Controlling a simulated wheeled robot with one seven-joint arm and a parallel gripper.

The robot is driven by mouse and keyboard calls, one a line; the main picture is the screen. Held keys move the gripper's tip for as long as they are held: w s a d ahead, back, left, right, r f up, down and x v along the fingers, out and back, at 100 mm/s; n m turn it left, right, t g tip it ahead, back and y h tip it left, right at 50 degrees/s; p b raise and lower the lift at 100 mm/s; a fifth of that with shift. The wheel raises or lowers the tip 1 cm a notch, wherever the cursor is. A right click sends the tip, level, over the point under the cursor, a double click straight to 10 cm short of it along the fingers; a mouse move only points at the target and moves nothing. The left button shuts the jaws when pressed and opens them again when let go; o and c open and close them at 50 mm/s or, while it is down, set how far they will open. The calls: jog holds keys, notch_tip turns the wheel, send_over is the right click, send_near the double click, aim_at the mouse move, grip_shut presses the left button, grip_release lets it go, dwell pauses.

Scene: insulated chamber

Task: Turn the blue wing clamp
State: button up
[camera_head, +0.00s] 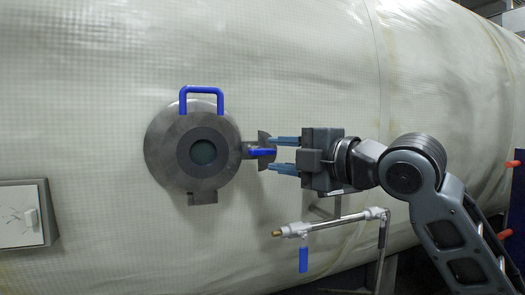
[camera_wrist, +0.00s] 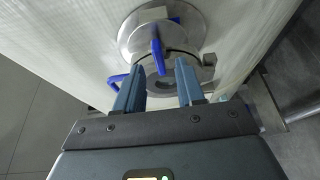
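The blue wing clamp (camera_head: 262,152) sits at the right edge of a round grey metal hatch (camera_head: 160,150). It lies roughly level in the head view. In the wrist view the blue wing clamp (camera_wrist: 158,58) points toward me. My gripper (camera_head: 271,154) comes from the right with its two blue fingers apart, one above and one below the clamp's outer end. In the wrist view my gripper (camera_wrist: 160,66) shows a gap on both sides of the clamp. No contact is visible, and how deep the clamp sits between the fingertips is hard to tell.
A blue handle (camera_head: 201,92) arches over the hatch top. A pipe with a blue lever (camera_head: 303,259) stands below my gripper. A grey panel box (camera_head: 25,214) is at the lower left. The pale curved chamber wall (camera_head: 90,60) is otherwise mostly clear.

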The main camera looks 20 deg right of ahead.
aim_at(266, 153)
jog(key=shift+p+x, duration=0.5)
jog(key=shift+x, duration=2.1)
jog(key=shift+c, duration=0.4)
grip_shut()
